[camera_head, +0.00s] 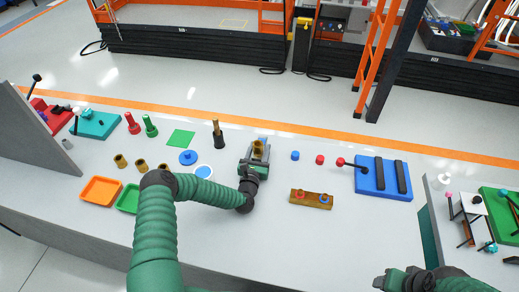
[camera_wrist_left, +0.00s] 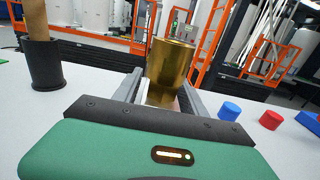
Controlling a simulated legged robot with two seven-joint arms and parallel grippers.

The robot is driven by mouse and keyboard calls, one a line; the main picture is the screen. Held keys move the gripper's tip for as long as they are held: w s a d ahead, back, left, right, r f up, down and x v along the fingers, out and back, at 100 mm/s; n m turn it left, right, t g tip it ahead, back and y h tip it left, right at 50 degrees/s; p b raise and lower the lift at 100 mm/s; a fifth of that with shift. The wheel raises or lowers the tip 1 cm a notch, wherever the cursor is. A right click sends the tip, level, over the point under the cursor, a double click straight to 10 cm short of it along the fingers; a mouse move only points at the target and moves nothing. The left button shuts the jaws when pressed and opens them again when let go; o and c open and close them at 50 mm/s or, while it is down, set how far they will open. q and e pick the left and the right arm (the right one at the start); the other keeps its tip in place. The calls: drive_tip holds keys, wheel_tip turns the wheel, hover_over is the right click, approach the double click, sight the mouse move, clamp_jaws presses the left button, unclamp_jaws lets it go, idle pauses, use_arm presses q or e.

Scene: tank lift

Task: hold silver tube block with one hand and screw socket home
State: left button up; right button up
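A brass, cup-like piece, apparently the socket (camera_head: 258,147), stands near the table's middle, just beyond my left gripper (camera_head: 257,160). In the left wrist view the brass piece (camera_wrist_left: 171,62) is upright between two grey, finger-like bars spread apart. Whether they touch it is unclear. A pale surface shows below it. I cannot make out a separate silver tube block; grey parts around the brass piece blend with my gripper. My right gripper (camera_head: 384,281) is low at the right, in front of the table, away from the brass piece; its fingers are unclear.
A black holder with a wooden peg (camera_head: 218,138) stands left of the brass piece. Blue (camera_head: 295,155) and red (camera_head: 320,159) caps and a brown block with rings (camera_head: 311,199) lie to the right. Brass cups (camera_head: 141,165) and an orange tray (camera_head: 101,190) are left. The front middle is clear.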

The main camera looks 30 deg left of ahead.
use_arm(q)
drive_tip(key=shift+o, duration=0.6)
drive_tip(key=shift+s, duration=0.1)
drive_tip(key=b+v, duration=0.1)
drive_tip(key=v, duration=1)
drive_tip(key=shift+s+d+r, duration=0.1)
drive_tip(key=shift+s+d, duration=0.05)
drive_tip(key=shift+s, duration=0.25)
